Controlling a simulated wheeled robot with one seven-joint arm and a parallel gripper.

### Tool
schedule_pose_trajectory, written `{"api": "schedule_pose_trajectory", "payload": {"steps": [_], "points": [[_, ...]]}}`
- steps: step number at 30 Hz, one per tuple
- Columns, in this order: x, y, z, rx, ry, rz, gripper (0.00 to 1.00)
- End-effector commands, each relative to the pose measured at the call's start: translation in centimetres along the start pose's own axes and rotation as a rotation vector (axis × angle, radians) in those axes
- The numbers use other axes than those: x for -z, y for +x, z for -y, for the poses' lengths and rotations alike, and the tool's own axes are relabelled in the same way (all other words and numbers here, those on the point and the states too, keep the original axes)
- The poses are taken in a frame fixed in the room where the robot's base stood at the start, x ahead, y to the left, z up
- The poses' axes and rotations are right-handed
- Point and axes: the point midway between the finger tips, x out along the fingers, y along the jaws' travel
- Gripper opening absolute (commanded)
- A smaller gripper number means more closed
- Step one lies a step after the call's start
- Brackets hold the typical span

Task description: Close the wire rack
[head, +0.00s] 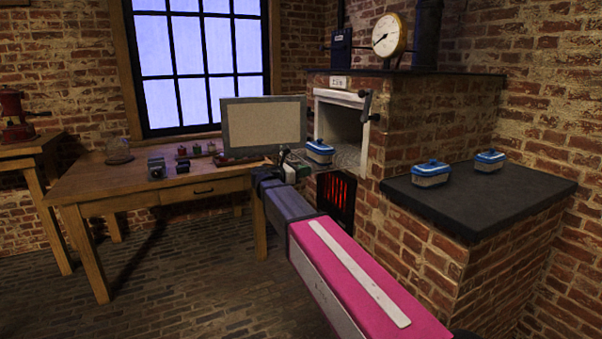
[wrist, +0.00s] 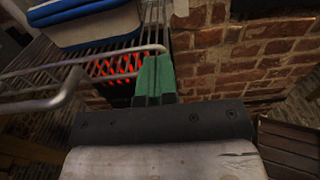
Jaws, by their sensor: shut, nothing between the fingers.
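The wire rack (wrist: 100,58) is a set of thin grey metal bars with a thicker front rail, at upper left in the wrist view. In the head view it shows at the oven mouth (head: 346,156). A blue-and-white lidded jar (head: 319,151) stands on it, also seen in the wrist view (wrist: 95,25). My gripper (wrist: 154,62), with green fingertips, is shut and empty, beside the right end of the rack's rail; I cannot tell whether they touch. In the head view my gripper (head: 284,154) is small and partly hidden by my arm.
A grey panel (head: 263,126), apparently the oven door, stands open left of the oven. Red embers (head: 336,197) glow below the rack. Two blue-lidded jars (head: 431,173) (head: 489,160) stand on the dark ledge (head: 530,190). A wooden table (head: 110,183) with small items is at left.

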Motion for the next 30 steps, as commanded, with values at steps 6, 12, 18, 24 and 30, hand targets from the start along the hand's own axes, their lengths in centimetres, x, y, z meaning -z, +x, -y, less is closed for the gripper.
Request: {"api": "schedule_pose_trajectory", "payload": {"steps": [6, 12, 18, 24, 30], "points": [[0.0, 0.0, 0.0, 0.000, 0.000, 0.000, 0.00], [0.0, 0.8, 0.0, 0.002, 0.000, 0.000, 0.00], [0.0, 3.8, 0.0, 0.004, 0.000, 0.000, 0.00], [0.0, 8.8, 0.0, 0.005, 0.000, 0.000, 0.00], [0.0, 14.4, -0.1, 0.004, 0.000, 0.000, 0.00]]}}
